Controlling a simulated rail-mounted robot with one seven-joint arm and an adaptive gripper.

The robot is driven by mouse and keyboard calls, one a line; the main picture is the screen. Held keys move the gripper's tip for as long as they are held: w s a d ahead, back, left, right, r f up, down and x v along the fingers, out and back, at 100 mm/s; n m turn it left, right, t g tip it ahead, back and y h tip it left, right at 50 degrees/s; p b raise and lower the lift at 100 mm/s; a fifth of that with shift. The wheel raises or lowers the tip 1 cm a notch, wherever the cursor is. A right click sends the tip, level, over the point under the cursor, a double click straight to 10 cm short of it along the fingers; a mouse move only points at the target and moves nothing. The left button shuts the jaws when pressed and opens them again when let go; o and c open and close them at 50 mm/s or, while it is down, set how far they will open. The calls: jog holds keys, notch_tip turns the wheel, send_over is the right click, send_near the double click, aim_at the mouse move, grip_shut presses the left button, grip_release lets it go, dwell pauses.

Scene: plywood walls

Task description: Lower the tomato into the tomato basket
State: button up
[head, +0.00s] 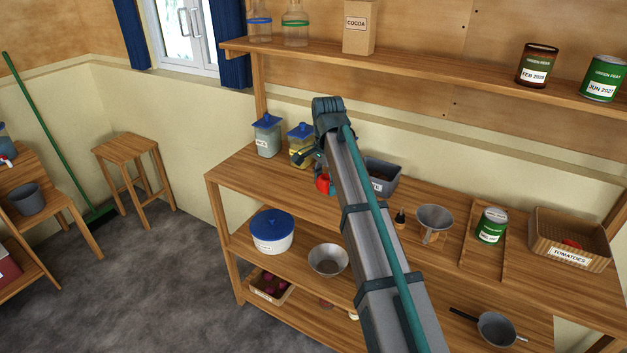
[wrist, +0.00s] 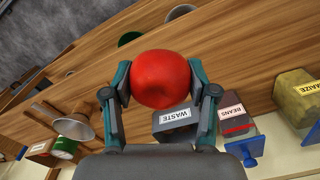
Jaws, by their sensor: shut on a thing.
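A red tomato (wrist: 160,80) is held between the two fingers of my gripper (wrist: 160,92), in the middle of the wrist view. In the head view the tomato (head: 323,183) shows beside my arm, above the left part of the workbench, and much of my gripper is hidden by the arm. The tomato basket (head: 568,258), a brown box labelled TOMATOES, stands at the right end of the workbench, far from my gripper. A red tomato (head: 572,243) lies inside it.
A grey waste bin (head: 384,178), a funnel (head: 434,222) on a stand and a green can (head: 491,227) on a wooden tray stand between my gripper and the basket. Blue-lidded jars (head: 266,137) are at the left. A shelf (head: 450,72) with cans runs above.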

jog(key=s+d+f+p, duration=0.1)
jog(key=d+p, duration=0.3)
jog(key=d, duration=3.4)
jog(key=s+d+f+p, duration=0.1)
jog(key=d+p, duration=0.3)
jog(key=d, duration=3.4)
jog(key=shift+s+d+f+p, duration=0.2)
jog(key=shift+s+d+p, duration=0.15)
jog(key=shift+d+p, duration=0.05)
jog(key=shift+f, duration=0.15)
jog(key=shift+f+b, duration=0.95)
jog(key=shift+f, duration=1.55)
jog(key=shift+f, duration=0.6)
